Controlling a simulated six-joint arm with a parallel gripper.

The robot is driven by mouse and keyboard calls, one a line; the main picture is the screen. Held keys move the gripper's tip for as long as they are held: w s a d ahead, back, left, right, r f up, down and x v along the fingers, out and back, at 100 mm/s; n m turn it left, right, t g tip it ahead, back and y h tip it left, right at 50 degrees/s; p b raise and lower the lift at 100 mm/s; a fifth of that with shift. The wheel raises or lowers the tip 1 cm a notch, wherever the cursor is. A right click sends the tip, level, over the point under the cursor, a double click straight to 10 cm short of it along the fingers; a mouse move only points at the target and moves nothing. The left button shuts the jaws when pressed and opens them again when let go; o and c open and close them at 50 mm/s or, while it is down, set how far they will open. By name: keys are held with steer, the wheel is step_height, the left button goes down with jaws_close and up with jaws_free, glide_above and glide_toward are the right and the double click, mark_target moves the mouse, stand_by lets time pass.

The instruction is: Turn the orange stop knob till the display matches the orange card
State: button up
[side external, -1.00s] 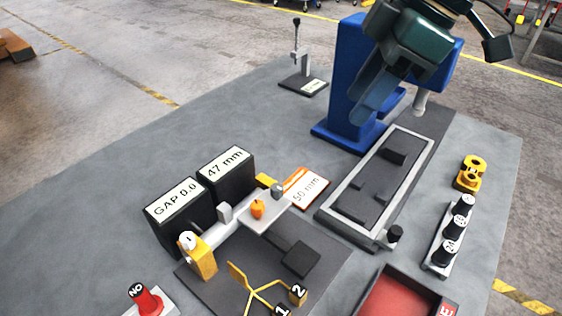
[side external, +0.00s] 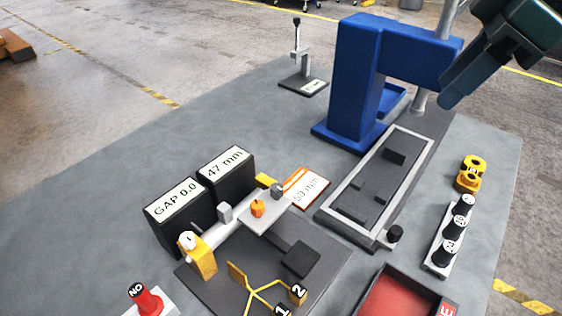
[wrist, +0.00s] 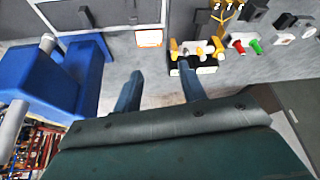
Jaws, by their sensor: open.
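The orange stop knob (side external: 257,208) sits on the light slide of the gauge fixture. The black display box (side external: 226,170) behind it reads "47 mm". The orange card (side external: 304,187) lies flat to the right of the fixture; its "mm" figure is too small to read surely.
A second box (side external: 178,207) reads "GAP 0.0". A blue press (side external: 355,85) stands at the back beside a grey-framed tray (side external: 333,223). Yellow forked arms marked 1 and 2, a red button (side external: 146,300) and a red bin (side external: 395,300) are in front. The grey bench is clear at left.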

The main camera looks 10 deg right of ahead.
stand_by(0.3)
steer(key=n+g, duration=0.3)
steer(key=n, duration=0.4)
glide_toward(258, 205)
steer(key=v, duration=0.5)
steer(key=shift+s+r, duration=0.1)
steer(key=shift+x, duration=6.9)
steer(key=shift+c, duration=0.4)
jaws_close()
